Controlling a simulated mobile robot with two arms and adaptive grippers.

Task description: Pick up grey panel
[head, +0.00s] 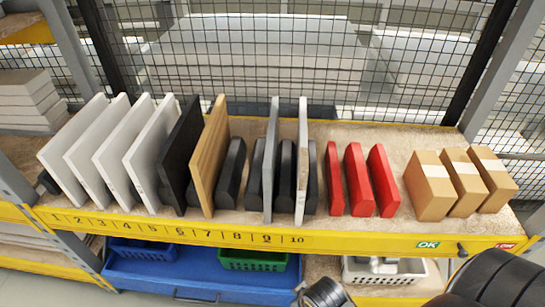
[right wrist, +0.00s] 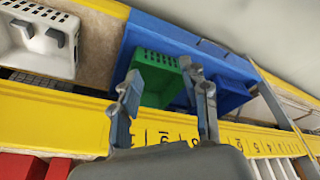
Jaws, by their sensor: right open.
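A thin grey panel (head: 270,160) stands upright on the shelf above the number 9, among black dividers. A paler panel (head: 302,160) stands upright just right of it, near the number 10. My right gripper (right wrist: 163,78) is open, with nothing between its fingers. In the right wrist view its fingers appear in front of the green basket and the yellow shelf edge. In the head view part of my right arm shows at the bottom right, below the shelf edge and apart from the panels. My left gripper is not in view.
Several white panels (head: 75,150), a black panel (head: 180,155) and a wooden panel (head: 209,155) stand at left. Red blocks (head: 357,180) and cardboard boxes (head: 430,188) stand at right. A yellow edge (head: 350,240) fronts the shelf; wire mesh closes its back. A blue drawer (head: 200,279) is below.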

